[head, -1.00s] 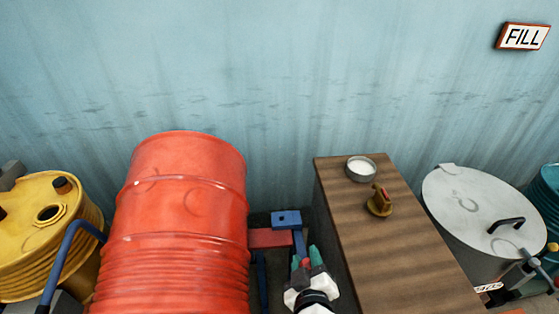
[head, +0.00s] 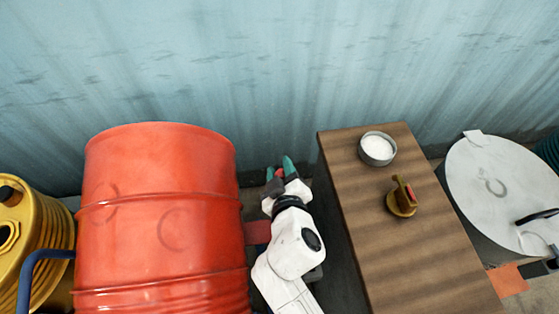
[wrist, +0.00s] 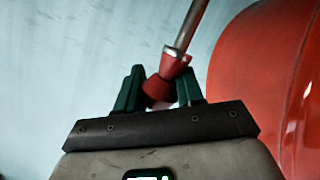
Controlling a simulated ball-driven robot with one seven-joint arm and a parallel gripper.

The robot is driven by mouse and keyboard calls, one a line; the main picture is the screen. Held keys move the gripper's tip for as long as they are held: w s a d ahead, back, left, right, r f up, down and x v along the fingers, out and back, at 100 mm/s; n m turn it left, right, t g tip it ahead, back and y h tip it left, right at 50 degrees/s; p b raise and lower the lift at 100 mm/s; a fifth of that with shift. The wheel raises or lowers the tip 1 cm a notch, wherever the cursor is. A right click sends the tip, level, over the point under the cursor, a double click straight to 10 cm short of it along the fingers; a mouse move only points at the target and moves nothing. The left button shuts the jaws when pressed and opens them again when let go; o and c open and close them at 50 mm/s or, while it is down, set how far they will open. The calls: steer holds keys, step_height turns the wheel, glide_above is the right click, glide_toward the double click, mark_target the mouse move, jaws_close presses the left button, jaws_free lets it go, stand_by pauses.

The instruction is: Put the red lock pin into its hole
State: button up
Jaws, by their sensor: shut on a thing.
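My gripper (head: 280,173) is shut on the red lock pin (head: 280,175), between the red drum and the wooden bench in the head view. In the wrist view, the pin's red head (wrist: 174,64) sits between the green fingertips (wrist: 160,90). Its bare metal shaft points up and to the right, tilted, with its far end out of the picture. The pin's hole does not show; my gripper and arm cover the place beside the drum.
The large red drum (head: 160,200) stands close on the left, with a red bar (head: 258,232) at its right side. The wooden bench (head: 390,260) is on the right, bearing a bowl (head: 378,149) and a brass fitting (head: 402,199). A pale wall (head: 280,70) is behind.

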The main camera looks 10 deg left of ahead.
stand_by(0.3)
steer(key=shift+s+d, duration=0.1)
steer(key=shift+s, duration=0.1)
step_height(320, 180, down, 6)
steer(key=b, duration=0.5)
steer(key=shift+b, duration=0.35)
steer(key=shift+f+b, duration=4)
steer(key=shift+b, duration=0.15)
stand_by(1.1)
steer(key=o, duration=1.2)
steer(key=shift+c, duration=0.2)
steer(key=shift+s+f, duration=0.1)
